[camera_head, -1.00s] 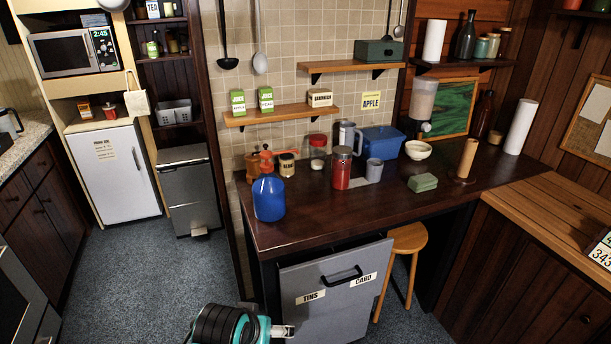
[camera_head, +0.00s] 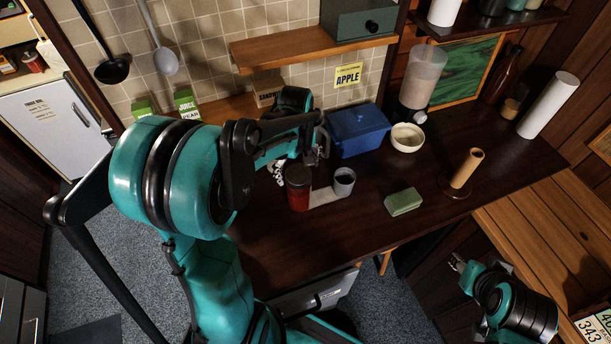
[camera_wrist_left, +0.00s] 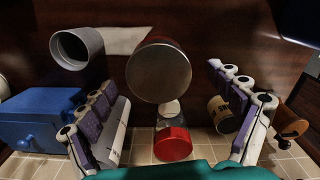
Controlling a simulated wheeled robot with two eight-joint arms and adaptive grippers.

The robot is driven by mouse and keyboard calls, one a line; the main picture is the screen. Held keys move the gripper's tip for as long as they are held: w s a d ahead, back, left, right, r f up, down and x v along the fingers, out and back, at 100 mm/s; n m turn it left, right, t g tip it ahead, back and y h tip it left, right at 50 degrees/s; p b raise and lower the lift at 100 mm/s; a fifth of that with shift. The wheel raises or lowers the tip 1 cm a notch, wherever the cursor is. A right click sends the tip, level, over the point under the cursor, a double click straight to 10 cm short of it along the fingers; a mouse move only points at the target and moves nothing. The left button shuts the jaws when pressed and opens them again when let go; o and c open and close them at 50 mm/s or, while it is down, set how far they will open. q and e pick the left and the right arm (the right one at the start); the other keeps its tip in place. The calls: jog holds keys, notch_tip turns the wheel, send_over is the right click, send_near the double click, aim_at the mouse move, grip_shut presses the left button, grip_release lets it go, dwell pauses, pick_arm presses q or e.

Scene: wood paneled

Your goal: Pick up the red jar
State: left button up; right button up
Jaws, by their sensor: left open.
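The red jar (camera_head: 299,193) stands upright on the dark wooden counter, its lid dark in the head view. In the left wrist view its round grey lid (camera_wrist_left: 159,72) faces the camera, with a little red at the edge. My left gripper (camera_head: 300,158) is open and empty, above and behind the jar in the head view. In the left wrist view the fingers of my left gripper (camera_wrist_left: 164,82) stand apart on either side of the jar, with gaps. My right gripper (camera_head: 458,263) is low at the right, away from the jar; its jaws are too small to read.
A grey cup (camera_head: 344,181) stands close right of the jar; the wrist view shows it too (camera_wrist_left: 77,48). A blue box (camera_head: 357,131), white bowl (camera_head: 407,137) and green sponge (camera_head: 403,202) lie further right. A red-lidded jar (camera_wrist_left: 173,144) is behind. A wooden shelf (camera_head: 310,49) hangs above.

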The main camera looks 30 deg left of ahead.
pick_arm(q)
jog(key=shift+f, duration=0.4)
jog(key=shift+s+f, duration=0.2)
jog(key=shift+f, duration=0.05)
jog(key=f, duration=0.2)
jog(key=f+b, duration=0.1)
jog(key=f, duration=0.3)
jog(key=shift+w+f+b, duration=0.3)
jog(key=shift+f+b, duration=0.05)
jog(key=shift+f, duration=0.05)
jog(key=c, duration=1.7)
